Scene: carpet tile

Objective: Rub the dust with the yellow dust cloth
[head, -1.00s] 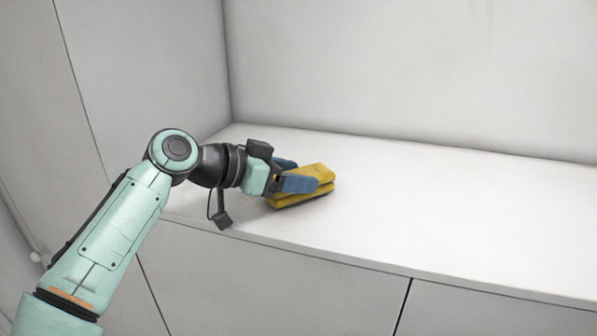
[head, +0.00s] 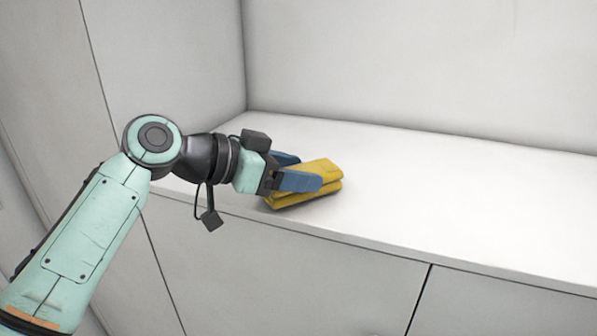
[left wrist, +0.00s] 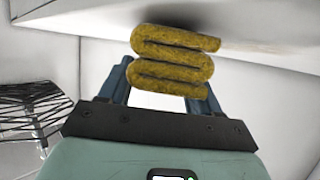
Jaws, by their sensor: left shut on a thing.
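The yellow dust cloth (head: 314,180) is folded in layers and sits at the left part of the white counter, near its front edge. My left gripper (head: 298,172) is shut on it, one blue finger on each side. In the left wrist view the folded cloth (left wrist: 172,60) shows between the two fingers (left wrist: 165,88), its layers seen edge-on. It is against or very close to the counter surface; I cannot tell which. My right gripper is not in view.
The white counter (head: 450,190) is bare to the right of the cloth. A back wall (head: 420,60) and a left side panel (head: 170,60) bound it. Cabinet doors (head: 290,280) lie below the front edge. A dark wire-like structure (left wrist: 30,108) shows at left in the left wrist view.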

